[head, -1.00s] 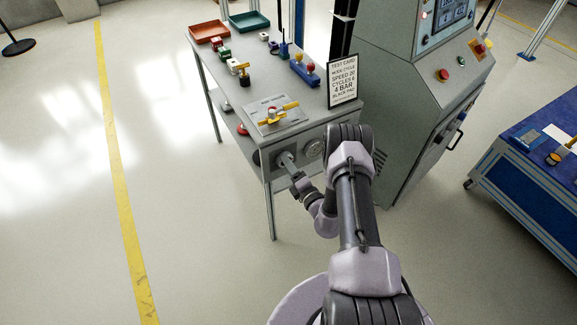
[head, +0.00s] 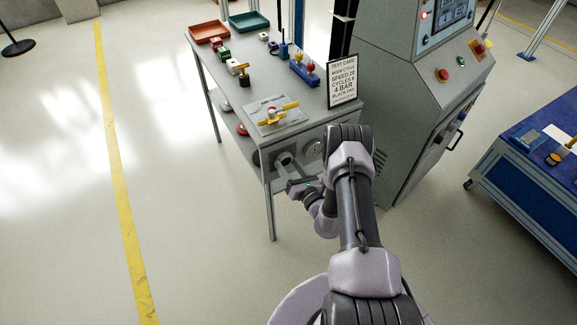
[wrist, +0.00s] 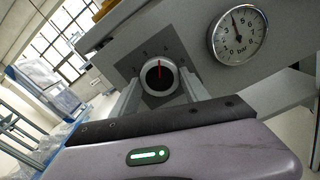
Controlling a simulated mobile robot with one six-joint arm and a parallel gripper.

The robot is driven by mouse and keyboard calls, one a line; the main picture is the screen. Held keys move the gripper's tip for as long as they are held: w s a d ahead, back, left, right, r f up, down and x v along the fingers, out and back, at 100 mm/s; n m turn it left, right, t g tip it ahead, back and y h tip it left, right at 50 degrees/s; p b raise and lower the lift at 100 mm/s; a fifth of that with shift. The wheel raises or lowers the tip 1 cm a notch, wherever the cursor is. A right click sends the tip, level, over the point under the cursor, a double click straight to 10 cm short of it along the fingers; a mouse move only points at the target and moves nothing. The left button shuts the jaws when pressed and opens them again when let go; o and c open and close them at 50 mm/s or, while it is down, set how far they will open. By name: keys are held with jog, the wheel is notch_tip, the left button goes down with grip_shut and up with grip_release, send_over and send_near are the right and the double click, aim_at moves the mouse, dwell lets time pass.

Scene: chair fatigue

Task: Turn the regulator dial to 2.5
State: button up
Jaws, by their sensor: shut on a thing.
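The regulator dial (wrist: 160,77) is a round dark knob with a pale rim and a red pointer line on the grey front panel below the table top. In the wrist view the red line points almost straight up in the picture. My gripper (wrist: 160,88) is shut on the dial, one finger on each side. In the head view my gripper (head: 286,165) meets the panel, and its fingers and my arm hide most of the dial.
A round bar gauge (wrist: 239,33) sits right of the dial, its needle pointing up and slightly left. Above, the table top holds a plate with a yellow-handled valve (head: 276,114) and a test card (head: 342,80). A grey control cabinet (head: 420,105) stands at right.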

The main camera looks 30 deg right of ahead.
jog(key=n, duration=0.5)
jog(key=shift+n, duration=0.3)
jog(key=n, duration=0.4)
jog(key=shift+n, duration=0.6)
jog(key=o, duration=1.4)
jog(key=shift+c, duration=0.2)
jog(key=s+p, duration=0.6)
jog(key=s, duration=1.1)
jog(key=shift+s+d, duration=0.25)
jog(key=shift+d, duration=0.05)
